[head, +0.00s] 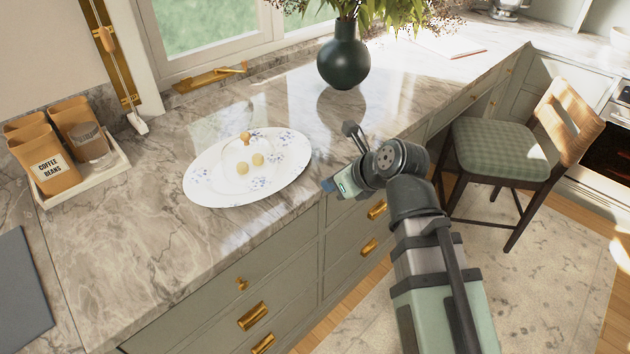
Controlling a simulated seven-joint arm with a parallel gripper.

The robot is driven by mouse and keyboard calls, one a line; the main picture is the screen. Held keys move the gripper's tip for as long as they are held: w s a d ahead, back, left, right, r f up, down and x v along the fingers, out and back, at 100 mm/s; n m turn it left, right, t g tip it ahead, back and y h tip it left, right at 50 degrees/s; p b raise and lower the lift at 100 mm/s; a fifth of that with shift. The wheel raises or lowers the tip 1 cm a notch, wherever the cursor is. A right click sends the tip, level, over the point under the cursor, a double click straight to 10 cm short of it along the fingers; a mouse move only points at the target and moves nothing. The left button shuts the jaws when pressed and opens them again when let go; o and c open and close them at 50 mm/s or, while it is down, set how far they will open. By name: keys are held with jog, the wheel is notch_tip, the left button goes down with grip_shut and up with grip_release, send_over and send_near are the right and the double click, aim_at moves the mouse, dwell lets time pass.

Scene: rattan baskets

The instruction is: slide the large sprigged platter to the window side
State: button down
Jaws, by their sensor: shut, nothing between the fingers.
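The large white oval platter (207,186) with blue sprigs lies flat on the marble counter, left of the middle of the head view. A clear dome with a wooden knob (246,136) stands on it over two small round yellowish pieces (250,163). The window (205,35) is behind the platter, across the counter. My gripper (329,185) is shut and empty near the counter's front edge, to the right of and a little below the platter's right end. A gap shows between them in the picture; its height over the counter is hard to tell.
A dark green vase (343,63) with foliage stands behind and right of the platter. A white tray (112,174) with canisters and a glass is at the left. A brass window handle (208,78) lies low on the frame. Bare marble separates the platter from the window.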

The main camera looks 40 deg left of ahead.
aim_at(269, 155)
jog(key=x, duration=0.7)
jog(key=a+r+x, duration=0.1)
jog(key=x, duration=0.3)
jog(key=shift+w+a, duration=0.1)
jog(key=shift+a, duration=0.85)
jog(key=shift+a, duration=0.1)
jog(key=a, duration=1.8)
jog(key=shift+s+d, duration=0.15)
jog(key=shift+s, duration=0.05)
jog(key=d, duration=0.4)
jog(key=shift+d, duration=0.25)
jog(key=v, duration=0.9)
jog(key=shift+r, duration=0.4)
